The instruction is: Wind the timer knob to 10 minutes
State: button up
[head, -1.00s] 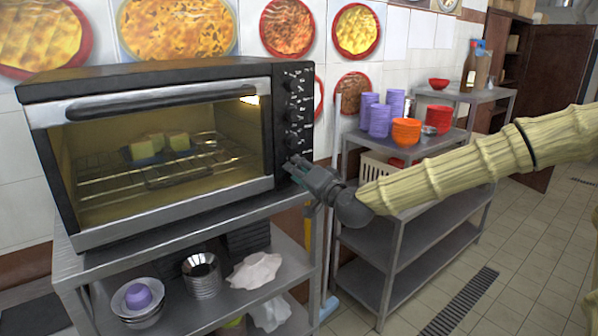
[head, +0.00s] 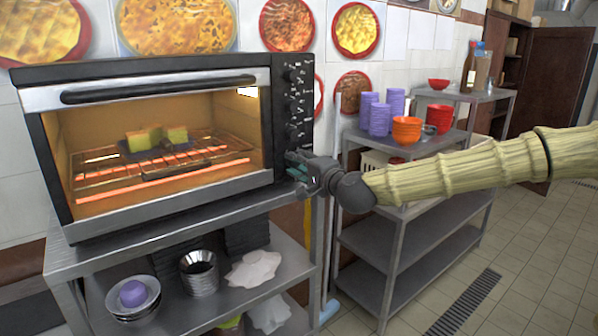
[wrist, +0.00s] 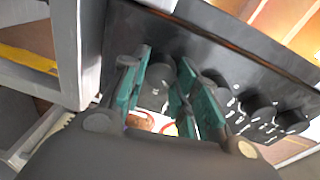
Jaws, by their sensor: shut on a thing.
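The oven (head: 170,208) stands on a metal shelf unit with its glass door shut. Its black control panel (head: 293,85) on the right side carries a column of dark knobs. My gripper (head: 299,168) is at the lowest knob, at the panel's bottom. In the wrist view my gripper's teal-padded fingers (wrist: 160,85) are closed around this timer knob (wrist: 158,80). The other knobs (wrist: 260,109) sit in a row to the right, apart from the grip. The fingers partly hide the held knob, and I cannot read its setting. The oven is lit, with glowing orange heating bars.
Yellow-green food blocks (head: 157,138) sit on the oven rack. A metal shelf (head: 410,235) at the right holds purple cups (head: 380,118) and orange bowls (head: 406,130). Bowls and a white cloth (head: 257,268) lie on the shelf below the oven. Floor at the right is open.

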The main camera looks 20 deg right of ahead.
jog(key=m+b, duration=0.1)
jog(key=m, duration=0.1)
jog(key=m+b, duration=0.2)
jog(key=shift+d+f+y, duration=0.1)
jog(key=shift+f+y, duration=0.1)
jog(key=shift+y, duration=0.1)
jog(key=m+b, duration=0.2)
jog(key=m, duration=0.1)
jog(key=shift+r+m+g+b, duration=0.1)
jog(key=shift+m+g+b, duration=0.2)
jog(key=shift+m, duration=0.1)
jog(key=shift+r+m+y+b, duration=0.1)
jog(key=shift+m+y+b, duration=0.2)
jog(key=shift+m+b, duration=0.35)
jog(key=shift+m, duration=0.25)
jog(key=o, duration=1)
jog(key=shift+d, duration=0.1)
jog(key=shift+s, duration=0.1)
jog(key=shift+v, duration=5.85)
